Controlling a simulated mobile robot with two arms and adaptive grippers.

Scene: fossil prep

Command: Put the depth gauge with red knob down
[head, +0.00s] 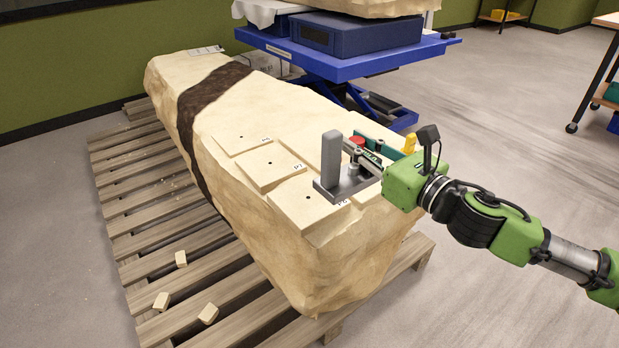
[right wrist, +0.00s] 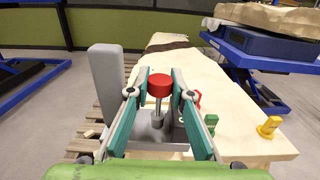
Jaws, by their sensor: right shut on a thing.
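The depth gauge has a grey base (head: 350,186), a tall grey upright block (head: 331,158) and a red knob (head: 357,141). My right gripper (head: 366,158) is shut on it. In the right wrist view the red knob (right wrist: 160,85) shows between the teal fingers (right wrist: 160,98), with the metal stem below it and the grey upright block (right wrist: 106,85) to the left. The gauge is upright over the near end of the pale stone block (head: 300,255), at the plate marked P6. I cannot tell whether its base touches the surface. My left gripper is not in view.
Square plates with small holes (head: 270,167) lie along the block's top. A yellow peg (right wrist: 269,126), a green peg (right wrist: 211,123) and a partly hidden red one (right wrist: 197,98) stand to the right. The block rests on a wooden pallet (head: 150,225); a blue lift table (head: 345,68) stands behind.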

